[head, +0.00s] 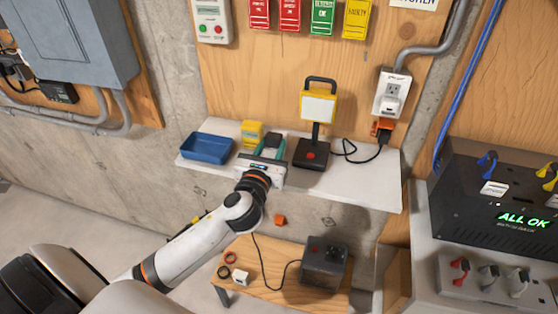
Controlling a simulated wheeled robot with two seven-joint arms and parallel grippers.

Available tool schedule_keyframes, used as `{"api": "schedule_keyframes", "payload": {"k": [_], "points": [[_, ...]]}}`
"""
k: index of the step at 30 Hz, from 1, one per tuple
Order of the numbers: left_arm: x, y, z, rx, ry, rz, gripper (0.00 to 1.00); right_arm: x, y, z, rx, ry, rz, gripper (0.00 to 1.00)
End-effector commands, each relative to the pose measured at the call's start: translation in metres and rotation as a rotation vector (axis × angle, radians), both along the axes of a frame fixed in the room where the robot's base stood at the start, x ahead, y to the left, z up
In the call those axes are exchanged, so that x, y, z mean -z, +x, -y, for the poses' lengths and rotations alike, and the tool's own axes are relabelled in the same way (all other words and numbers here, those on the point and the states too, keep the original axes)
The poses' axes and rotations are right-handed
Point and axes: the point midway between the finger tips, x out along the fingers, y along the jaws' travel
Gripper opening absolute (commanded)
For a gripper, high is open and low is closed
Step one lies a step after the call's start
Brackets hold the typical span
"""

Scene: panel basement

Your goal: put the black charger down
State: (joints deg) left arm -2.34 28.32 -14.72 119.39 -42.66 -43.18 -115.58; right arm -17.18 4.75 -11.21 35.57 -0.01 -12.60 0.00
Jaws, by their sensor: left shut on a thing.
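My left gripper (270,150) reaches over the white shelf (350,185), between a yellow block and a work lamp. It is shut on a small dark thing (272,142), which looks like the black charger. The gripper body hides much of it, and I cannot tell whether it touches the shelf. My right gripper is not in view.
A blue tray (207,148) and a yellow block (252,133) stand left of the gripper. A corded work lamp (317,115) stands close on the right. Below, a wooden bench (260,285) carries a dark box (326,262). The shelf's right front is clear.

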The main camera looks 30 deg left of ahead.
Motion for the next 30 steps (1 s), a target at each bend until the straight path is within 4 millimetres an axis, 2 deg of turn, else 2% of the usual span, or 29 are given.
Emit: {"api": "schedule_keyframes", "payload": {"k": [1, 3, 8, 14, 27, 28, 30], "points": [[0.013, 0.000, 0.000, -0.003, -0.003, -0.003, 0.00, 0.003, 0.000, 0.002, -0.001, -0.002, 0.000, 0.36], [0.024, -0.001, 0.000, -0.001, -0.002, -0.004, 0.00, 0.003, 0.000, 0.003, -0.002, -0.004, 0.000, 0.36], [0.037, 0.000, 0.000, -0.001, 0.000, -0.001, 0.00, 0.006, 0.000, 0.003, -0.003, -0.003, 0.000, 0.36], [0.066, -0.001, 0.000, -0.002, 0.000, -0.002, 0.00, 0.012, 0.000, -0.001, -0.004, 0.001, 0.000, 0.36], [0.073, -0.001, 0.000, 0.001, 0.001, 0.001, 0.00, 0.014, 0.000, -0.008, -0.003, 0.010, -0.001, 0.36], [0.073, -0.001, 0.000, 0.001, 0.001, 0.001, 0.39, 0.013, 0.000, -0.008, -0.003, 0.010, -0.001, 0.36], [0.072, -0.001, 0.000, 0.001, 0.001, 0.001, 0.50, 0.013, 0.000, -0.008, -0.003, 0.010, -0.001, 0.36]]}}
